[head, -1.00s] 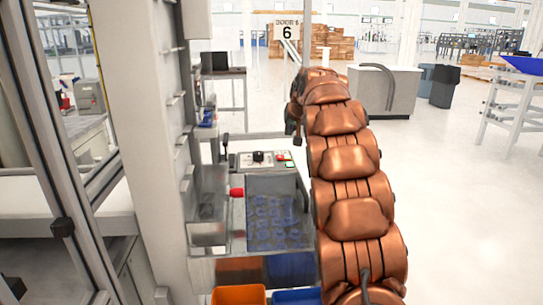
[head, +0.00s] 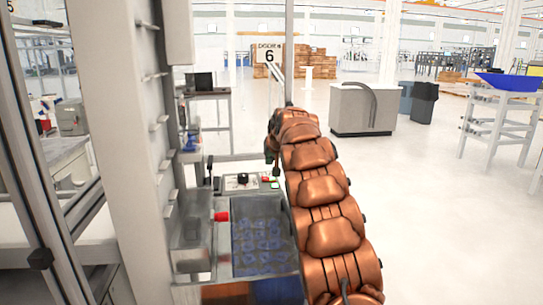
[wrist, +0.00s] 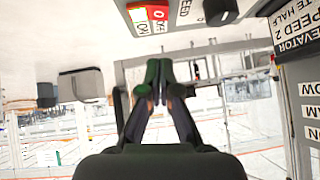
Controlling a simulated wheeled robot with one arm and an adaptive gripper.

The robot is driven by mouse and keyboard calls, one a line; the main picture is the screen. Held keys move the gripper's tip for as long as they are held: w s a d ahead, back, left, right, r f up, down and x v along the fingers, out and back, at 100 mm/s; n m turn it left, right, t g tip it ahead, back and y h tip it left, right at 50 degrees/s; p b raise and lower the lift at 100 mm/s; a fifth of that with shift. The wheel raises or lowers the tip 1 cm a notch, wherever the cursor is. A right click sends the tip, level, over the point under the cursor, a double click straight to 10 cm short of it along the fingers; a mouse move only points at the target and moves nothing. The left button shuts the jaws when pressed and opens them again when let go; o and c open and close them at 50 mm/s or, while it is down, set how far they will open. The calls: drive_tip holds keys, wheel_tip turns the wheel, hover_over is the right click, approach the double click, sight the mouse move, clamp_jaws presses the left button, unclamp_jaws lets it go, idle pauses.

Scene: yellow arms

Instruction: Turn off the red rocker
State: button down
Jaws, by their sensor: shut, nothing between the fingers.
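The red rocker (wrist: 160,14) shows at the top of the wrist view, on a pale panel with printed labels, and is partly cut off by the frame edge. In the head view, a small red patch (head: 265,178) and a green patch (head: 274,185) sit on the panel's right end. My gripper (wrist: 159,68) is shut and empty, its fingertips pointing toward the panel edge. They appear apart from the rocker. In the head view my gripper (head: 273,164) is small and dark above the panel's right end; its fingers are hard to make out.
A black knob (wrist: 220,11) is beside the rocker. A labelled board (wrist: 297,40) stands at the wrist view's right. A red button (head: 221,216) sits left of a tray of blue parts (head: 262,245). A grey post (head: 120,130) stands left; open floor (head: 430,200) lies right.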

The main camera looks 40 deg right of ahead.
sight(267, 183)
drive_tip(key=shift+p+x, duration=0.3)
drive_tip(key=shift+x, duration=1.6)
drive_tip(key=shift+a+f, duration=0.1)
drive_tip(key=shift+f, duration=0.9)
drive_tip(key=shift+a+f, duration=0.15)
drive_tip(key=shift+f, duration=0.8)
drive_tip(key=shift+w, duration=0.1)
drive_tip(key=shift+a+f+p, duration=0.1)
drive_tip(key=shift+a+p, duration=0.05)
drive_tip(key=shift+p, duration=0.15)
drive_tip(key=shift+f, duration=0.15)
drive_tip(key=shift+d, duration=0.2)
